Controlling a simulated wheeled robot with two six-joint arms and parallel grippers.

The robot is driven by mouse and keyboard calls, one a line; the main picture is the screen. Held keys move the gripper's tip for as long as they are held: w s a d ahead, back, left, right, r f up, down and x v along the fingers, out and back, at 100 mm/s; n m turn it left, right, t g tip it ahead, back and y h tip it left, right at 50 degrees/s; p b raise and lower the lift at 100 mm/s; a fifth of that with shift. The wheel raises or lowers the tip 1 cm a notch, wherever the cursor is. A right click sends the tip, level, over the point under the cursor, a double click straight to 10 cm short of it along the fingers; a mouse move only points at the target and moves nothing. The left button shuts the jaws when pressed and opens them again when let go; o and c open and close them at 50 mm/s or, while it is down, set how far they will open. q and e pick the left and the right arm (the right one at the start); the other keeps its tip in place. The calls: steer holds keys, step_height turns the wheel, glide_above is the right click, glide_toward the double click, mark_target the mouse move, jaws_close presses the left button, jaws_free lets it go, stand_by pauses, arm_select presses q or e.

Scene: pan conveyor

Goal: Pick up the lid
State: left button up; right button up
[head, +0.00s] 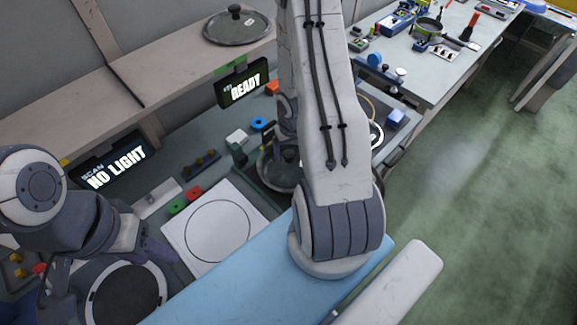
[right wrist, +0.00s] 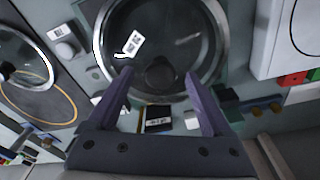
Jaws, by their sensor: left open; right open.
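A round glass lid with a dark knob (right wrist: 172,28) fills the top middle of the right wrist view. In the head view this round lid (head: 275,178) is partly hidden behind my right arm. My right gripper (right wrist: 158,80) is open, its purple fingers on either side of the knob in the picture; I cannot tell whether they touch it. Another lid with a black knob (head: 236,28) lies on the shelf at the top of the head view. My left gripper (head: 158,248) is open at lower left, beside the white board, with only part of its fingers showing.
A white board with a circle (head: 215,228) lies on the bench. A second table (head: 440,75) with tools stands at upper right.

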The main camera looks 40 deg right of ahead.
step_height(320, 180, down, 2)
steer(key=shift+w+f+b, duration=0.1)
steer(key=shift+b, duration=0.3)
jaws_close()
stand_by(1.1)
